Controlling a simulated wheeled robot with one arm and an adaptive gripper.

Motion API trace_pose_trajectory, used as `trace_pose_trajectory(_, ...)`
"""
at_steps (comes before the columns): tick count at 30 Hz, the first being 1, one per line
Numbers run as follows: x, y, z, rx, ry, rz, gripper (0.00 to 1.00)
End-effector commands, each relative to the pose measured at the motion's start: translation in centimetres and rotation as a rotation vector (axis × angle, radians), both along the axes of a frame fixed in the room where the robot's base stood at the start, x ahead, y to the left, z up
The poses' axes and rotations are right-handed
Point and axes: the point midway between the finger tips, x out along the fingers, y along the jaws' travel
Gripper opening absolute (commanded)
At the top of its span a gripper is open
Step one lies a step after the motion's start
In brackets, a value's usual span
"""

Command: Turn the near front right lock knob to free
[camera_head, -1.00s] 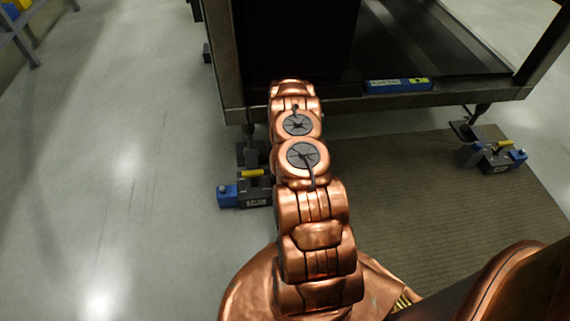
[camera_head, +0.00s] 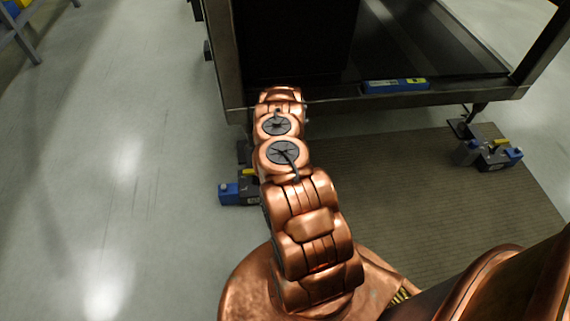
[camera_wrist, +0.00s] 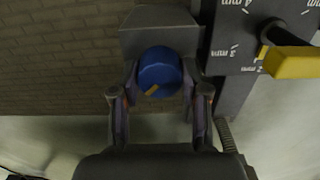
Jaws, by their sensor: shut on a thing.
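In the wrist view a round blue knob (camera_wrist: 158,68) with a short yellow mark sits against a dark grey block (camera_wrist: 160,30). My gripper (camera_wrist: 158,82) is shut on this knob, one finger on each side. The yellow mark slants up to the right near the knob's lower edge. In the head view my arm hides the gripper and part of the near left foot unit (camera_head: 251,198). That unit shows a blue part (camera_head: 228,193) at its left. I cannot tell where the held knob lies in the head view.
Beside the knob in the wrist view are a marked scale plate (camera_wrist: 235,45) and a yellow lever (camera_wrist: 292,63). A second foot unit (camera_head: 492,158) stands at the right. A dark frame (camera_head: 440,92) rises above both. Open floor (camera_head: 120,170) lies to the left.

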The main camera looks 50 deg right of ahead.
Motion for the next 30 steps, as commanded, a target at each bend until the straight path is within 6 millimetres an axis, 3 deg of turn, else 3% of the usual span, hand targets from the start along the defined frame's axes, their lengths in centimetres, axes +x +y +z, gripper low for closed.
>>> trace_pose_trajectory(11,0.33,0.15,0.11,0.000,-0.004,-0.002,0.10)
trace_pose_trajectory(12,0.33,0.16,0.11,0.000,-0.004,-0.002,0.47)
trace_pose_trajectory(18,0.18,0.05,0.08,0.000,-0.002,-0.004,0.68)
trace_pose_trajectory(30,0.07,-0.04,0.28,0.000,-0.001,-0.005,0.70)
